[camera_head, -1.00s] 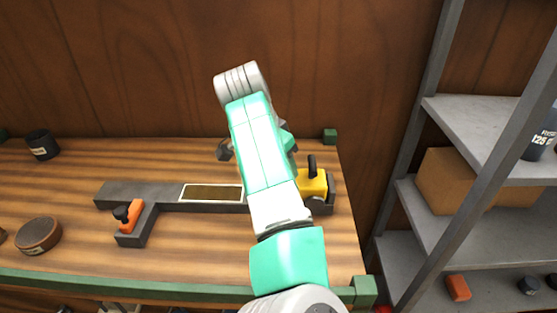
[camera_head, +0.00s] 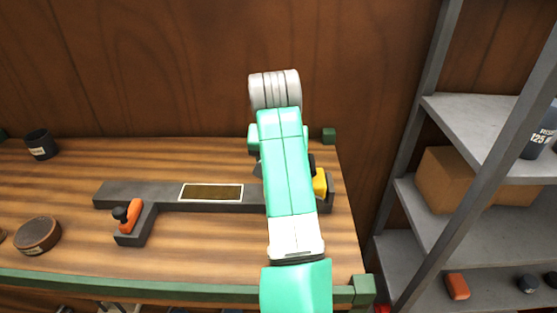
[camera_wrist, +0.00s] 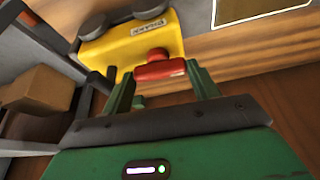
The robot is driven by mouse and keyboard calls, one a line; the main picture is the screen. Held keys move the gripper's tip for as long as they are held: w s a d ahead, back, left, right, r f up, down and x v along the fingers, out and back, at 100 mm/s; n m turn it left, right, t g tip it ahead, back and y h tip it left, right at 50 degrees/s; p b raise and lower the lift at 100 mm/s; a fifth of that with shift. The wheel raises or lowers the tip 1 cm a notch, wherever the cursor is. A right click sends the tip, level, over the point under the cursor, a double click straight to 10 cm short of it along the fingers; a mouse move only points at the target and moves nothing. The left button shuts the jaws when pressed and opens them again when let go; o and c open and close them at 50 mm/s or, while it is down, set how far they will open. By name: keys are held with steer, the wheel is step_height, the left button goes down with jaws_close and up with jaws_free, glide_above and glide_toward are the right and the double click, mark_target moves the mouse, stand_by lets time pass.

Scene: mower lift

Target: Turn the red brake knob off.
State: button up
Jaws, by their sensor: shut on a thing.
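The red brake knob (camera_wrist: 160,69) sits on the front of a yellow housing (camera_wrist: 135,42) that carries a small dark-lettered label in the wrist view. My gripper (camera_wrist: 163,77) has its two green fingers on either side of the knob and is shut on it. In the head view, only the right part of the yellow housing (camera_head: 320,184) shows beside my arm. The knob and my gripper's fingers are hidden behind my arm there.
A dark grey bar (camera_head: 160,194) with a framed panel (camera_head: 211,192) and an orange-and-black clamp-like part (camera_head: 130,215) lies on the wooden bench (camera_head: 75,160). A black cup (camera_head: 41,145) and a round tin (camera_head: 37,235) stand left. A metal shelf (camera_head: 480,130) stands right.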

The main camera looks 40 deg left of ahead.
steer(key=n, duration=0.2)
steer(key=n+g+y, duration=0.1)
steer(key=n, duration=0.2)
steer(key=shift+w+d+r+g+y, duration=0.1)
steer(key=shift+g+y, duration=0.2)
steer(key=shift+w+n+g, duration=0.1)
steer(key=shift+n+g, duration=0.7)
steer(key=shift+n, duration=1.5)
steer(key=o, duration=1)
steer(key=b+v, duration=0.2)
steer(key=v, duration=0.5)
steer(key=shift+d+r, duration=0.25)
steer(key=shift+r, duration=0.05)
